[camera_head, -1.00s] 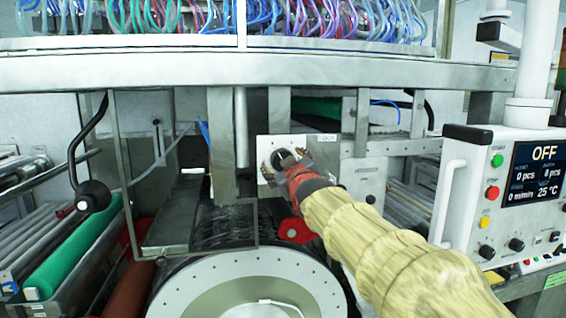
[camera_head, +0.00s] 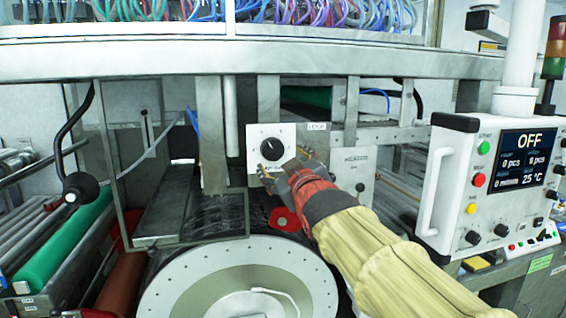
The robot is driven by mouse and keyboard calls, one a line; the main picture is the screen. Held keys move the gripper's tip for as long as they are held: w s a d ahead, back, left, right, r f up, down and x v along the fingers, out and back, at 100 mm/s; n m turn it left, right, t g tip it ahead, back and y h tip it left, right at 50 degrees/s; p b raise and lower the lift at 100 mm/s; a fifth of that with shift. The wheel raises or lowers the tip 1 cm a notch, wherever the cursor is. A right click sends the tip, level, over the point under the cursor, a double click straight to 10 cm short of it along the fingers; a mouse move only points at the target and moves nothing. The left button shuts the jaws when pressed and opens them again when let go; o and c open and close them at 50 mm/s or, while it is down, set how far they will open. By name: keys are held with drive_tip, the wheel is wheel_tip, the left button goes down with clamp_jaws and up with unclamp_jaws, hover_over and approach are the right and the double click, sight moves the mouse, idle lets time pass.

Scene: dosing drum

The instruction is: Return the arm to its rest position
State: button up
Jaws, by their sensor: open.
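My gripper (camera_head: 283,165) is at the middle of the view, at the end of my arm in its yellow sleeve with a red and black wrist. Its fingers are spread, with nothing seen between them. It sits just below and slightly right of a black rotary knob (camera_head: 272,148) on a white square plate (camera_head: 254,134). The knob is uncovered, and the gripper overlaps the plate's lower right part in the picture. Whether the fingers touch the plate cannot be told.
A control panel (camera_head: 440,237) reading OFF stands at the right. A large drum (camera_head: 178,288) is below the gripper. A red knob (camera_head: 285,220) sits close under the wrist. A metal beam (camera_head: 150,62) crosses above.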

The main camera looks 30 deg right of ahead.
drive_tip(key=s+a+f+m+g+y, duration=0.15)
drive_tip(key=s+f+g, duration=0.3)
drive_tip(key=f, duration=0.65)
drive_tip(key=s+a+f+m+g, duration=0.1)
drive_tip(key=s+f+m+g, duration=0.3)
drive_tip(key=f, duration=0.7)
drive_tip(key=s+a+f+n+g+y, duration=0.1)
drive_tip(key=s+a+f, duration=0.5)
drive_tip(key=s, duration=0.3)
drive_tip(key=s+a+f+n+g+y, duration=0.1)
drive_tip(key=s+a+f+g+y, duration=0.1)
drive_tip(key=s+a+f, duration=0.4)
drive_tip(key=s+a, duration=0.1)
drive_tip(key=s, duration=0.2)
drive_tip(key=shift+s+a+f+n+b, duration=0.15)
drive_tip(key=shift+f+n+b, duration=0.15)
drive_tip(key=shift+n+b, duration=0.05)
drive_tip(key=shift+y, duration=0.25)
drive_tip(key=shift+c, duration=0.4)
